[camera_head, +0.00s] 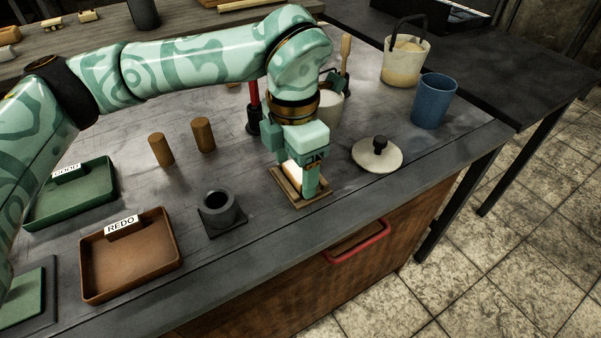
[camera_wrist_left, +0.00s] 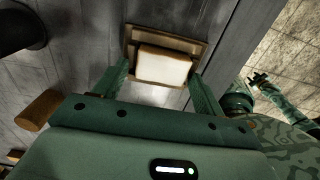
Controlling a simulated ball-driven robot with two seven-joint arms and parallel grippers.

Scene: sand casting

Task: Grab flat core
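The flat core is a pale cream block (camera_wrist_left: 163,66) in a shallow brown wooden tray (camera_wrist_left: 137,47). In the head view the core (camera_head: 293,171) shows only partly behind my fingers, over the tray (camera_head: 316,201). My left gripper (camera_head: 299,181) points down over the tray. In the left wrist view its two fingers (camera_wrist_left: 160,77) stand apart on either side of the core, with narrow gaps visible. A patterned green limb at the right edge of that view appears to be my right arm, its end small and dark (camera_wrist_left: 261,80); its finger state is unclear.
A round lid with a dark knob (camera_head: 377,154) lies right of the tray. A dark hollow cylinder (camera_head: 218,208) stands to its left. Brown cylinders (camera_head: 203,135), a brown REDO tray (camera_head: 130,267) and a green tray (camera_head: 70,195) are farther left. A blue cup (camera_head: 433,101) stands right.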

